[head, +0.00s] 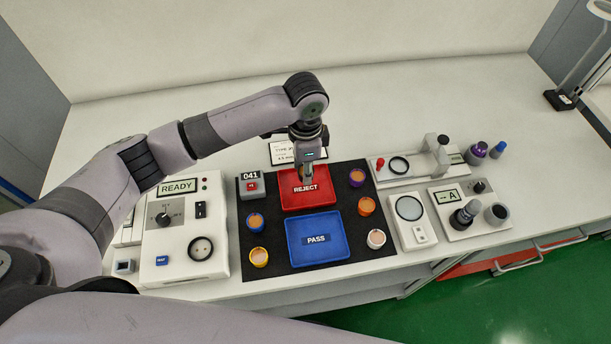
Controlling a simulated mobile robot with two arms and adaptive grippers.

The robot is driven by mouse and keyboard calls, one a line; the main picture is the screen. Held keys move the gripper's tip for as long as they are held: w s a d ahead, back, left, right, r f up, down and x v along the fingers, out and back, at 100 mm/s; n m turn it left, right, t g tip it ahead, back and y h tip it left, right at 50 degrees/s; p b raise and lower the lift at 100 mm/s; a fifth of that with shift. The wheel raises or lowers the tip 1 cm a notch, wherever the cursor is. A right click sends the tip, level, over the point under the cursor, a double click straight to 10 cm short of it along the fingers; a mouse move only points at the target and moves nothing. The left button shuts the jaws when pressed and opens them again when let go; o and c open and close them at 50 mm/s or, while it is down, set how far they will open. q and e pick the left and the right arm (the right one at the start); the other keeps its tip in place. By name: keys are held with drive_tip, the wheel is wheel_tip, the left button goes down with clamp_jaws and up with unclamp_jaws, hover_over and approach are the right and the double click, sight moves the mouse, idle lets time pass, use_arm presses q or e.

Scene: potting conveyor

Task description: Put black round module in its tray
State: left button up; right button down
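My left gripper (307,178) points down over the red tray marked REJECT (318,202), at its back part. Its fingers are small and partly hidden by the wrist, so I cannot tell whether they are open or shut. A small orange patch shows beside the fingers; whether it is a module held or lying in the tray is unclear. The blue tray marked PASS (330,253) in front looks empty. No module is plainly all black; a dark-rimmed one with an orange face (357,177) lies on the black mat right of the red tray. My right gripper is out of view.
Other round modules lie on the mat: blue-rimmed (255,221), yellow (259,257), orange (366,206) and pale (376,238). A counter marked 041 (251,184) stands left of the red tray. A READY control box (180,240) is further left; test fixtures (410,222) stand right.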

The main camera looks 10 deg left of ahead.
use_arm(q)
drive_tip(key=shift+f+p, duration=0.3)
drive_tip(key=shift+f, duration=2.25)
drive_tip(key=shift+f, duration=0.15)
drive_tip(key=o, duration=1.1)
drive_tip(key=shift+o, duration=0.2)
drive_tip(key=shift+r, duration=0.25)
wheel_tip(320, 180, up, 10)
drive_tip(key=shift+r+b, duration=0.2)
drive_tip(key=shift+b, duration=0.6)
drive_tip(key=shift+r, duration=0.75)
